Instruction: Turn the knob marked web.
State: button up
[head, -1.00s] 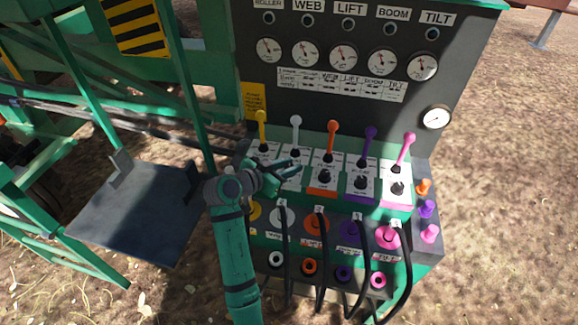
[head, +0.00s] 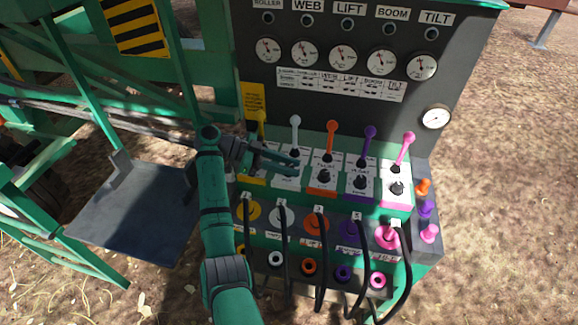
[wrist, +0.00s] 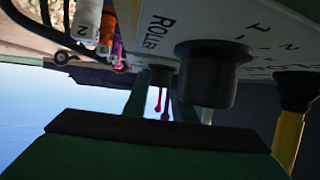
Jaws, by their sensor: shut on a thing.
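The control panel has a row of black knobs, each below a coloured lever. The web column has the white lever (head: 295,130) and the WEB label (head: 308,21) above its gauge. My gripper (head: 296,164) reaches in from the left over the web column, and its fingers cover the web knob in the head view. In the wrist view a black knob (wrist: 161,75), apparently the web one, sits between my fingertips, and the gripper is shut on it. The roller knob (wrist: 206,75) is large and close in that view, beside the ROLLER label.
The yellow lever (head: 261,119) stands just behind my gripper. The lift knob (head: 325,177) and orange lever (head: 332,135) are close on the right. Black hoses (head: 321,245) hang from the lower front. A dark platform (head: 145,205) lies left of the panel.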

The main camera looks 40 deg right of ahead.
aim_at(289, 166)
jog(key=shift+m+g+y, duration=0.4)
jog(key=shift+m+y, duration=0.1)
jog(key=shift+m, duration=0.1)
jog(key=shift+s+f+g+y, duration=0.1)
jog(key=shift+f+g+y, duration=0.1)
jog(key=shift+g+y, duration=0.1)
jog(key=o, duration=1)
jog(key=shift+o, duration=0.2)
jog(key=shift+r, duration=0.1)
jog(key=shift+r, duration=0.1)
jog(key=shift+r+m, duration=0.3)
notch_tip(289, 166, up, 2)
jog(key=shift+r, duration=0.25)
jog(key=s+a+r, duration=0.7)
jog(key=s+r, duration=0.2)
jog(key=s, duration=0.3)
jog(key=shift+a+r, duration=0.2)
jog(key=shift+r, duration=0.15)
